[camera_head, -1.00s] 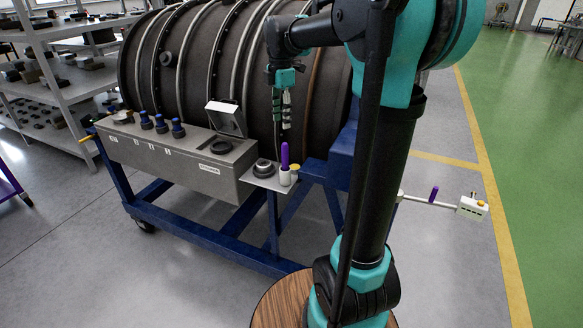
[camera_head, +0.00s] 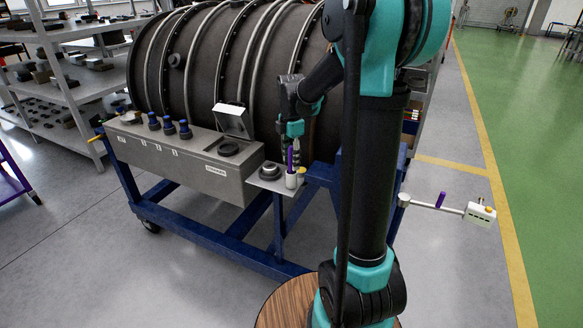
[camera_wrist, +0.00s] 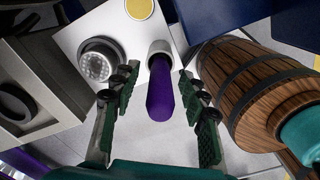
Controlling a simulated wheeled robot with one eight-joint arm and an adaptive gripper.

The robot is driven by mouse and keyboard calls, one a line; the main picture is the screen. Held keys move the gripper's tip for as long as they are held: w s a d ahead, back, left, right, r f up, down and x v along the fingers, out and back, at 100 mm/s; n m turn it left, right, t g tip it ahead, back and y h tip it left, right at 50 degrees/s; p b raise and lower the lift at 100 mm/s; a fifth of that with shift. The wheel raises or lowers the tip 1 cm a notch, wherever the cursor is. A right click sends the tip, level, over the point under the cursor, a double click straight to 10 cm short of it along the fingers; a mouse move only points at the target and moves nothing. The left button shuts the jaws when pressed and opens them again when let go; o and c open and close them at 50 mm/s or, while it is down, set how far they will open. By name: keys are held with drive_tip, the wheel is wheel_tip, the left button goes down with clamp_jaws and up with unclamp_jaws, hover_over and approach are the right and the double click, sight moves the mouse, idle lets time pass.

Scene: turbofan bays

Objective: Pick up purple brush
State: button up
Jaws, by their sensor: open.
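The purple brush (camera_head: 290,158) stands upright in a small white holder (camera_head: 291,179) on the side shelf of the grey box. In the wrist view the purple brush (camera_wrist: 160,92) points up toward the camera, its lower end inside the white holder (camera_wrist: 160,48). My gripper (camera_head: 296,150) is directly above and around the brush top in the head view. In the wrist view my gripper (camera_wrist: 158,95) is open, with one green-padded finger on each side of the brush and a gap on both sides. The exact fingertip height on the brush is hard to judge.
A round dark-rimmed metal part (camera_wrist: 98,62) sits on the shelf (camera_wrist: 70,38) left of the brush. A yellow-topped container (camera_wrist: 138,8) stands close behind. The grey box (camera_head: 180,160) and the large dark engine casing (camera_head: 215,75) stand close by. Blue frame rails (camera_head: 215,240) run below.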

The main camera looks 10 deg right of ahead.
drive_tip(key=shift+f, duration=1.1)
clamp_jaws()
drive_tip(key=shift+r, duration=0.1)
